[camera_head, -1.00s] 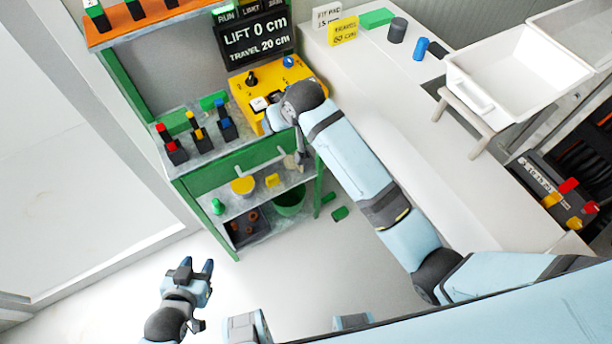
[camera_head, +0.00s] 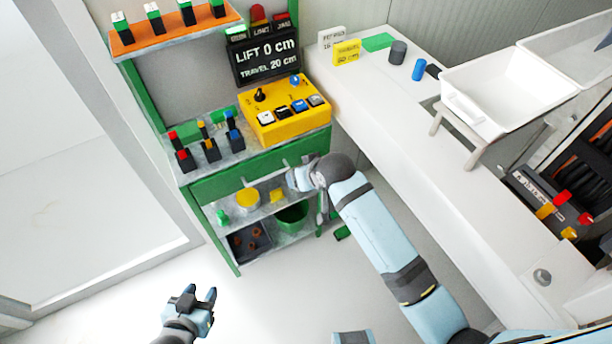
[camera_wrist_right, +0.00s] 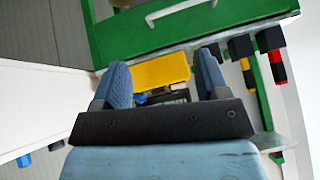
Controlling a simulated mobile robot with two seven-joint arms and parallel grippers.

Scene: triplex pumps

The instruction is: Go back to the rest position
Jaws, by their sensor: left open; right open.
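My left gripper (camera_head: 203,300) is low in the head view, above the bare floor, with its fingers apart and nothing between them. My right arm reaches in from the lower right. Its wrist is in front of the green workbench, and its fingers are mostly hidden in the head view. In the right wrist view my right gripper (camera_wrist_right: 163,75) is open and empty. The yellow control box (camera_wrist_right: 160,72) shows beyond and between its fingers. In the head view the yellow control box (camera_head: 285,112) is on the bench, clear of both grippers.
The green bench (camera_head: 255,165) has a drawer and a lower shelf with a green bucket (camera_head: 291,217). Red, yellow and blue-topped black blocks stand on its top. A white counter (camera_head: 430,160) with a white bin (camera_head: 510,85) is at right. Floor at lower left is clear.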

